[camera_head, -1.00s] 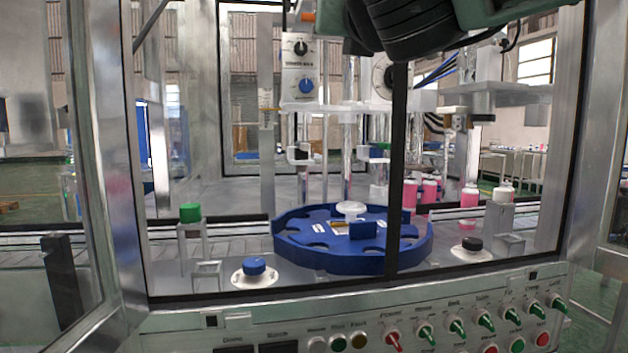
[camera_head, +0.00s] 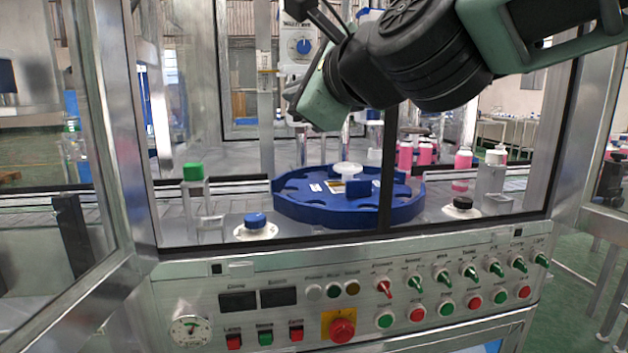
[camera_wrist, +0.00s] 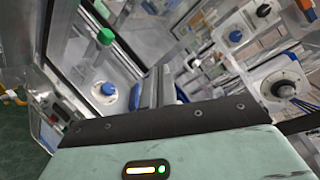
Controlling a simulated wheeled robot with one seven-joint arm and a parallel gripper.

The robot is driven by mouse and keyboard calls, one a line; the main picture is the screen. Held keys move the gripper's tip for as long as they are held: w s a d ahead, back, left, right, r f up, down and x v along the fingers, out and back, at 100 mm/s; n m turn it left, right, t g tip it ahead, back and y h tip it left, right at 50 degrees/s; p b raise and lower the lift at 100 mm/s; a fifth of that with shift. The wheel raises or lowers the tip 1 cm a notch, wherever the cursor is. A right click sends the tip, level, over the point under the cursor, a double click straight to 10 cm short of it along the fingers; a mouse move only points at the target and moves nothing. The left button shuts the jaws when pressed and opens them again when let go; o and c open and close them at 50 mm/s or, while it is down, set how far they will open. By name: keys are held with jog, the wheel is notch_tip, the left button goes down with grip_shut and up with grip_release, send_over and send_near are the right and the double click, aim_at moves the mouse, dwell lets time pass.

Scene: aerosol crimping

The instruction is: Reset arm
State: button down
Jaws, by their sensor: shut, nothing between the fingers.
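My gripper (camera_wrist: 160,75) shows in the wrist view with its two pale fingers together and nothing between them. It is tilted towards the machine with the control panel (camera_head: 350,300). In the head view my dark and green arm crosses the upper right, in front of the machine's window. The fingers cannot be made out clearly there. The blue round turntable (camera_head: 350,212) stands behind the window, below my arm. My gripper is apart from everything I can see.
A blue-capped knob (camera_head: 256,222), a green-capped post (camera_head: 193,172) and a black-capped knob (camera_head: 462,205) stand around the turntable. Pink bottles (camera_head: 425,154) stand behind. Metal frame posts (camera_head: 565,140) flank the window. Green floor (camera_head: 590,255) shows at the right.

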jog(key=s+d+f+n+g+h, duration=0.1)
jog(key=s+f+n+g, duration=0.3)
jog(key=f, duration=0.3)
jog(key=s+d+f+n+g+h, duration=0.1)
jog(key=s+f+n, duration=0.2)
jog(key=f+n, duration=0.35)
jog(key=s+d+f+n+g, duration=0.1)
jog(key=s+f+n+g, duration=0.25)
jog(key=f, duration=0.35)
jog(key=s+d+f+n+g+h, duration=0.5)
jog(key=s+d+f+n+h, duration=0.1)
jog(key=s+d+f+n, duration=0.6)
notch_tip(320, 180, up, 13)
jog(key=s+d+p, duration=0.1)
jog(key=p, duration=1.2)
jog(key=shift+s+d+f, duration=0.15)
jog(key=shift+s+f, duration=0.05)
jog(key=shift+s, duration=0.2)
